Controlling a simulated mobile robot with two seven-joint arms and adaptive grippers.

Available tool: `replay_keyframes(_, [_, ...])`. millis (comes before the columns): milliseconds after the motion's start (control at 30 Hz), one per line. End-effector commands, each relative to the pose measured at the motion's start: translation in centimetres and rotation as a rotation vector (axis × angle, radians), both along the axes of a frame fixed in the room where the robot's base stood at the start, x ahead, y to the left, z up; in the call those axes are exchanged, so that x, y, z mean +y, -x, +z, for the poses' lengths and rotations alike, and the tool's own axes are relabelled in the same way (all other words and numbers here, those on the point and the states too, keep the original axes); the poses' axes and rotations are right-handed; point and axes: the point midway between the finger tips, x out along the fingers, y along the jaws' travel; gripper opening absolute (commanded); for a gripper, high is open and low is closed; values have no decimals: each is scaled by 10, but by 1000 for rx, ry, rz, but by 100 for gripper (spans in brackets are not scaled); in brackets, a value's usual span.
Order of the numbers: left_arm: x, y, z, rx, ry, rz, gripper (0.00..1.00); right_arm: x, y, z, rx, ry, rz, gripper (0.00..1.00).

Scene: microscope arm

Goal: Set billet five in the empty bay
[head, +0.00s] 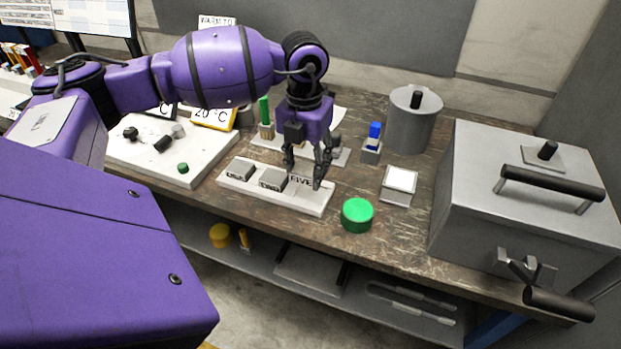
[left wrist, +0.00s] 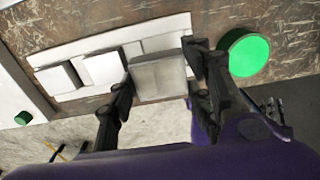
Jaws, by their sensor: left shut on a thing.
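A white rack (head: 308,202) lies near the table's front edge. Two grey billets, a left one (head: 237,170) and a middle one (head: 272,180), sit in it. My left gripper (head: 303,172) points down over the rack's right end, shut on a grey billet. Lettering reading FIVE shows just below its fingers. In the left wrist view this billet (left wrist: 158,75) is between the two fingers, beside the two others and over the rack (left wrist: 70,55). I cannot tell whether its underside touches the rack. My right gripper is out of view.
A green round button (head: 357,214) stands just right of the rack. A grey box with handles (head: 530,190), a lidded pot (head: 410,120) and a small white-topped block (head: 399,182) are farther right. A white board (head: 200,160) with small parts lies left.

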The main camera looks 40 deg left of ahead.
Motion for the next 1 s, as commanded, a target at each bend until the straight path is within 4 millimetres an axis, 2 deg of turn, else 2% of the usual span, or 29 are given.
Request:
replay_keyframes(233, [-9,-8,-12,-1,2,-1,0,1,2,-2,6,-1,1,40])
replay_keyframes(433, [-9,-8,-40,0,0,0,0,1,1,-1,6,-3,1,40])
replay_keyframes(1000, [-8,-8,-51,-2,1,-1,0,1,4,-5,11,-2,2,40])
